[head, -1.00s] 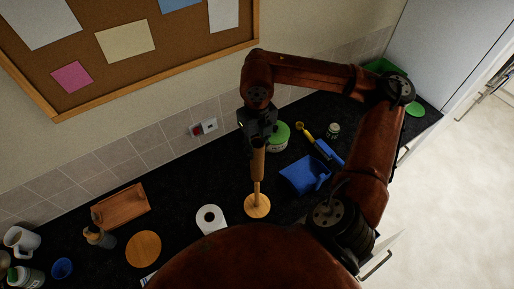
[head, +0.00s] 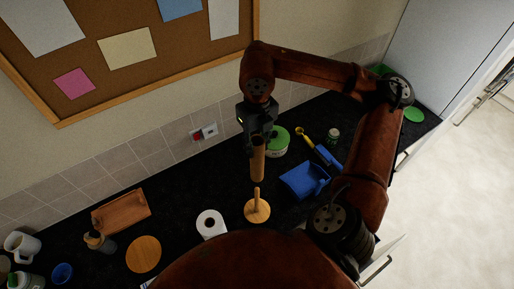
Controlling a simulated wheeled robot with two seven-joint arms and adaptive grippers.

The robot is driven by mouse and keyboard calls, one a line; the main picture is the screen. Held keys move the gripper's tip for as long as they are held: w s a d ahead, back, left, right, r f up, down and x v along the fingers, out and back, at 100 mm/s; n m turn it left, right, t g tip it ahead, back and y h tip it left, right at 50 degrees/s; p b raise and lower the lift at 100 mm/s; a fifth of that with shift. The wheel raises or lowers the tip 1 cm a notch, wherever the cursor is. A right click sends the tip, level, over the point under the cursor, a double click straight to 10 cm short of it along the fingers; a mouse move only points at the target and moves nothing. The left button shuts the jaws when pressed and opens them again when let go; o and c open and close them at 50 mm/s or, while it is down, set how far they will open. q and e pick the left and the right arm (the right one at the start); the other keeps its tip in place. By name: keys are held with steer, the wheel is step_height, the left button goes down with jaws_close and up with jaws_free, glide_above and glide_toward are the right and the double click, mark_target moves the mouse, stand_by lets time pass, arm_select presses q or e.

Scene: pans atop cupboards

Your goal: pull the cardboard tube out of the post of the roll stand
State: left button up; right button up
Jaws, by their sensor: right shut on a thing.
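The roll stand (head: 257,211) has a round wooden base and a short upright post, and stands on the dark counter. The brown cardboard tube (head: 257,165) is upright in my right gripper (head: 257,138), which is shut on its upper part. The tube's lower end is above the tip of the post, with a small gap showing between them. The top of the tube is hidden by the gripper. My left gripper is not in view.
A white paper roll (head: 210,223) stands left of the stand. A blue dustpan (head: 304,180) and a green-lidded container (head: 277,142) are to the right. A round wooden board (head: 143,253) and wooden tray (head: 121,211) lie left. The wall with a socket (head: 204,132) is behind.

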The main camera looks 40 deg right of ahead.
steer(key=shift+r, duration=0.5)
step_height(320, 180, up, 3)
steer(key=shift+f, duration=0.1)
stand_by(0.3)
steer(key=shift+f, duration=0.1)
